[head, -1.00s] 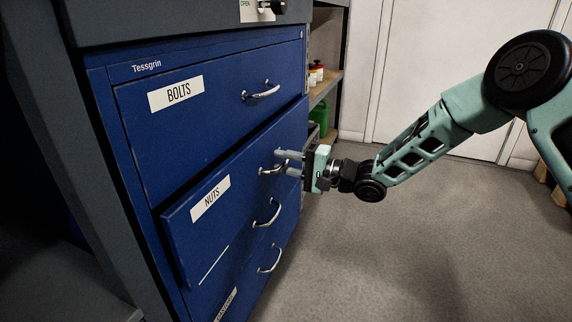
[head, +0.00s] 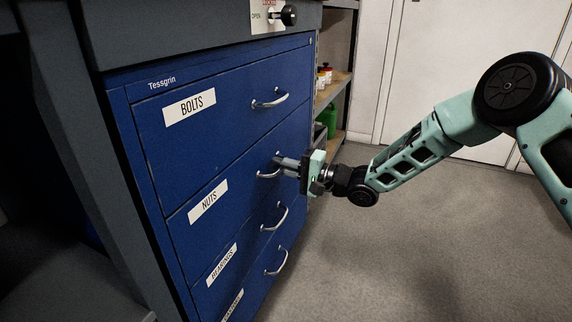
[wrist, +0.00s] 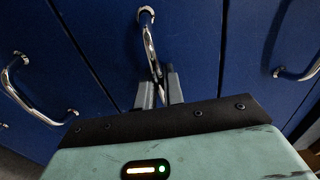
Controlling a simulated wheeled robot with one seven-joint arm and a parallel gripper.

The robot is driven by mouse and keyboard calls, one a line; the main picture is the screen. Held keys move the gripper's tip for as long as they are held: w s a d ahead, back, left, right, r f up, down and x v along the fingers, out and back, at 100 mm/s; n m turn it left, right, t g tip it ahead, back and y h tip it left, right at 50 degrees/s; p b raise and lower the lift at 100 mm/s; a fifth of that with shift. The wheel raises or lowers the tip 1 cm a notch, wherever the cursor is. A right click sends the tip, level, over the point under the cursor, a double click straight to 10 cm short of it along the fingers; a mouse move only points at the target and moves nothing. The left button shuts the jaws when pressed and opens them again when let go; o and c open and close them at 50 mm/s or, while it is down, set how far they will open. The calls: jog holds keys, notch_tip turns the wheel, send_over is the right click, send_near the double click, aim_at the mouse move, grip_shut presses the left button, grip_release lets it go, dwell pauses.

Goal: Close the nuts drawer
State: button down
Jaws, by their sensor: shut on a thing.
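The nuts drawer (head: 193,231) is the blue drawer with the "NUTS" label, second from the top in the head view. Its front now lies about level with the fronts of the bolts drawer and the drawer below. My gripper (head: 283,165) is at its chrome handle (head: 266,175). In the wrist view, my gripper (wrist: 160,88) has its two grey fingers on either side of the handle (wrist: 148,40), shut on it. Part of the handle is hidden by the fingers.
The bolts drawer (head: 222,134) is directly above and the bearings drawer (head: 238,248) directly below, each with a chrome handle. Shelves (head: 334,90) with small bottles and a green jug stand behind the cabinet. The grey floor (head: 400,260) to the right is clear.

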jog(key=c, duration=1.6)
grip_release()
jog(key=shift+a, duration=0.2)
jog(key=shift+d, duration=0.1)
jog(key=shift+p+v, duration=3.55)
jog(key=shift+v, duration=5.05)
